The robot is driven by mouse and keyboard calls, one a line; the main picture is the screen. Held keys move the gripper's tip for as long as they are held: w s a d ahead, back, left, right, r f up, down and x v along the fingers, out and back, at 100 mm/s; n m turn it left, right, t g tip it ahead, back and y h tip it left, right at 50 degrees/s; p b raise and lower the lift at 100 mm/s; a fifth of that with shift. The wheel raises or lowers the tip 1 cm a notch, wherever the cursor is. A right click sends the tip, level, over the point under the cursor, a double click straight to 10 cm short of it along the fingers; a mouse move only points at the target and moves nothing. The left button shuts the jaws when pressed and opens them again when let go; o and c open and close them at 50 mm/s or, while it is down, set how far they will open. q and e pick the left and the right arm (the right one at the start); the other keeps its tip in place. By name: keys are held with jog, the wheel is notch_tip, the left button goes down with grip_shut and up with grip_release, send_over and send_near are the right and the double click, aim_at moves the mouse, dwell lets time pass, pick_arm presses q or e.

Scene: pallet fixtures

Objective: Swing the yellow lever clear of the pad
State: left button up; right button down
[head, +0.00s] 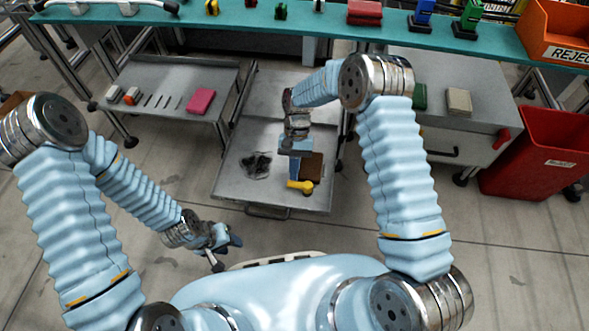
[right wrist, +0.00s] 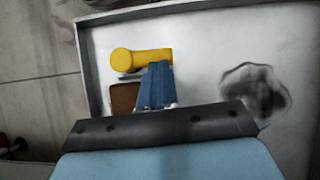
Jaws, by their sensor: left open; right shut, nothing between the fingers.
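The yellow lever (head: 301,187) lies near the front edge of the grey metal tray. A brown pad (head: 313,166) sits just behind it, partly hidden by my right gripper. My right gripper (head: 294,178) points down over the tray, shut and empty. In the right wrist view the lever (right wrist: 136,60) has a round end at left and an arm reaching right. The blue fingertips (right wrist: 157,66) overlap the arm's right end; I cannot tell whether they touch. The pad (right wrist: 122,97) shows left of the fingers. My left gripper (head: 226,240) is open, away from the tray.
A dark crumpled item (head: 256,165) lies on the tray left of the lever. A side table (head: 150,75) holds a pink block (head: 201,101) and small parts. A grey cabinet (head: 455,125) and red bin (head: 545,150) stand right. A green shelf (head: 310,25) runs behind.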

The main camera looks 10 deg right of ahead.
jog(key=v, duration=0.3)
jog(key=w+d, duration=0.1)
jog(key=w, duration=0.5)
jog(key=w+d, duration=0.1)
jog(key=w, duration=0.2)
jog(key=shift+w+d+f+b, duration=0.2)
jog(key=shift+w+d+b, duration=0.15)
jog(key=shift+w, duration=0.05)
jog(key=shift+w+d+r, duration=0.1)
jog(key=shift+w+d, duration=0.05)
jog(key=shift+w, duration=0.3)
jog(key=shift+w+d+r, duration=0.1)
jog(key=shift+w+d, duration=0.05)
jog(key=shift+w, duration=0.25)
